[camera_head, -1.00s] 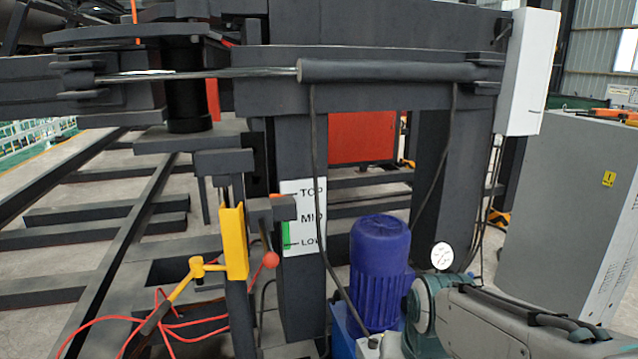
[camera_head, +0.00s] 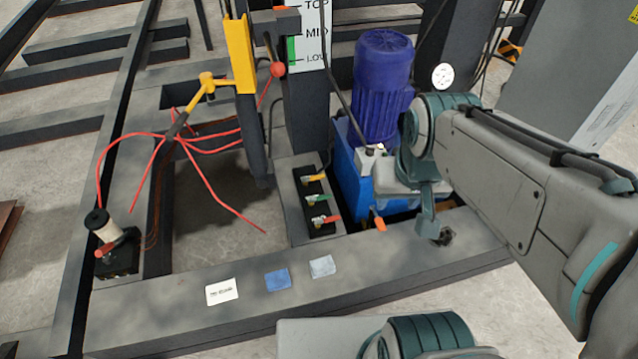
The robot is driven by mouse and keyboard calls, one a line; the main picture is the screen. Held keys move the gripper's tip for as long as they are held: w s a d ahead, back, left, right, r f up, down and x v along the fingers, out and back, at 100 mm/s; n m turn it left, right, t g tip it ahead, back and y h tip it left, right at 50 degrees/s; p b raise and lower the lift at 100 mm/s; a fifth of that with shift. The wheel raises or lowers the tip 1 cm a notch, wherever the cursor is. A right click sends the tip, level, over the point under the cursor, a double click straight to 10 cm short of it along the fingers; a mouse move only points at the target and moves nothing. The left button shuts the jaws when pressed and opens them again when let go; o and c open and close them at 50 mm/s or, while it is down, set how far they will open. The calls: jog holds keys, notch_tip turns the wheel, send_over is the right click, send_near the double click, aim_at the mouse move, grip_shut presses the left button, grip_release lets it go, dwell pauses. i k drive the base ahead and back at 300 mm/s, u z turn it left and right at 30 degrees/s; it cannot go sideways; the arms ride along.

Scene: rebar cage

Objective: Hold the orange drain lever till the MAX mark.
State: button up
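A small orange lever (camera_head: 380,222) sticks out low at the front of the blue tank (camera_head: 352,180), under the blue motor (camera_head: 383,75). My gripper (camera_head: 430,222) shows as a teal-grey finger pointing down, just right of the orange lever and apart from it in the picture. Only part of the gripper shows, so I cannot tell whether it is open or shut. A white scale (camera_head: 309,35) on the post reads TOP, MID and LOW, with a green bar between MID and LOW. I see no readable MAX mark.
A black block with yellow, green and red valve levers (camera_head: 318,202) sits left of the tank. Red hoses (camera_head: 205,150) lie over the frame at left, near a spool (camera_head: 103,226). A dark front beam (camera_head: 190,318) carries labels. A round gauge (camera_head: 442,77) is beside the motor.

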aim_at(380, 225)
jog(key=u, duration=0.2)
jog(key=k, duration=1.4)
jog(key=z, duration=0.4)
jog(key=i, duration=0.25)
jog(key=u, duration=0.1)
